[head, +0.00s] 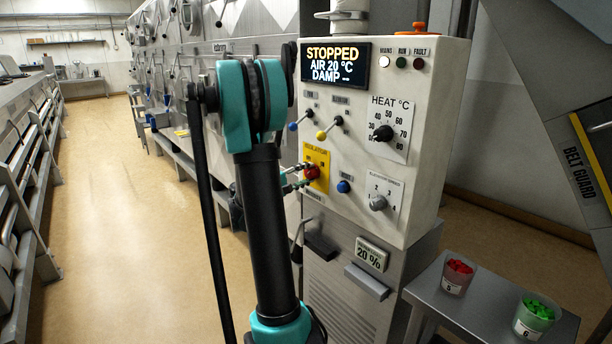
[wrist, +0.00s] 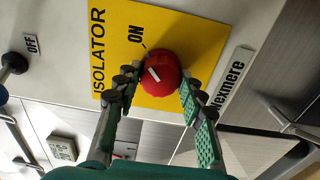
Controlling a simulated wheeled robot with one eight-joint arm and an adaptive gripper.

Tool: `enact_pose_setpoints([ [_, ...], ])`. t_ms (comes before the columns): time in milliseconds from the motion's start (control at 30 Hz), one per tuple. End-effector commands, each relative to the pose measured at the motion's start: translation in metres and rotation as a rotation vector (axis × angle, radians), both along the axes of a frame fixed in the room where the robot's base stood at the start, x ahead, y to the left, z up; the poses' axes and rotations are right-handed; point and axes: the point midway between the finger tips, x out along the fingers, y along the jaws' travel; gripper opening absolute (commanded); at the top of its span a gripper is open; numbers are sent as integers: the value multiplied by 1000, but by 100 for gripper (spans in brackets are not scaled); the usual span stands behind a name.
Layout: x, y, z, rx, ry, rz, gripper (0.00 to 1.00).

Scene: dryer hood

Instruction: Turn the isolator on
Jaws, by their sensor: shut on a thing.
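The isolator is a red round knob (head: 311,172) on a yellow plate (head: 318,158) low on the left of the control box's front. In the wrist view the red knob (wrist: 165,76) has a short white mark on its left part, slanting toward the upper left. The word ON with a tick is printed just above and left of the knob on the yellow plate (wrist: 185,35). I cannot tell whether mark and tick line up exactly. My gripper (wrist: 160,88) is shut on the knob, one finger on each side; it also shows in the head view (head: 297,178).
The display (head: 336,63) reads STOPPED, AIR 20 °C, DAMP. Near the isolator are a blue button (head: 344,186), toggles with blue and yellow tips, and two dials. A side table (head: 490,300) at right holds a red-filled cup (head: 456,277) and a green-filled cup (head: 534,318).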

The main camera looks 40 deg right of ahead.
Motion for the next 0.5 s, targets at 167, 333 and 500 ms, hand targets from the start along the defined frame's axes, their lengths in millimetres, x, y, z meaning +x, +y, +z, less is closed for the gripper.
enact_pose_setpoints([
  [167,-1,0,-1,3,-11,-1,10],
  [333,-1,0,-1,3,-11,-1,10],
  [500,-1,0,-1,3,-11,-1,45],
])
